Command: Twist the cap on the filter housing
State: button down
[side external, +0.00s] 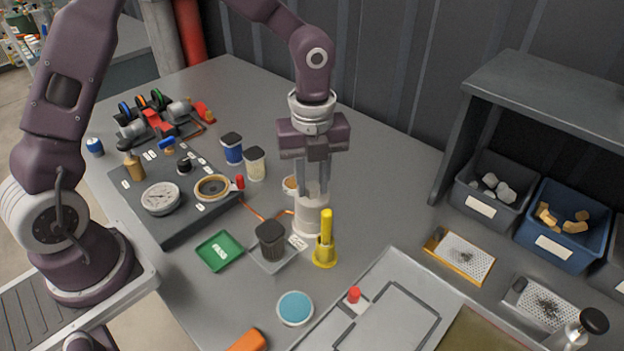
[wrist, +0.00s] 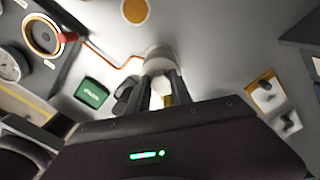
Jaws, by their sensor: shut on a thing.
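The white filter housing (side external: 311,218) stands upright on the grey bench, right of the control panel. My gripper (side external: 313,192) points straight down over it, with its fingers shut on the pale cap at its top. In the wrist view, the fingers (wrist: 162,86) close around a white piece, the cap (wrist: 159,88), with the housing (wrist: 158,58) just beyond. The fingers hide much of the cap, so I cannot tell how far it is turned.
A yellow post (side external: 325,240) stands close to the housing's right front. A dark ribbed cup (side external: 270,240) sits on a small tray at its left front. The dark panel (side external: 190,222) with gauges lies left, joined by an orange tube (side external: 253,210). Bins (side external: 560,250) stand right.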

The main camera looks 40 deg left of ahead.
jog(key=shift+m, duration=1.2)
jog(key=c, duration=1.1)
grip_release()
jog(key=shift+o, duration=0.4)
jog(key=shift+o, duration=1)
jog(key=shift+r, duration=3.5)
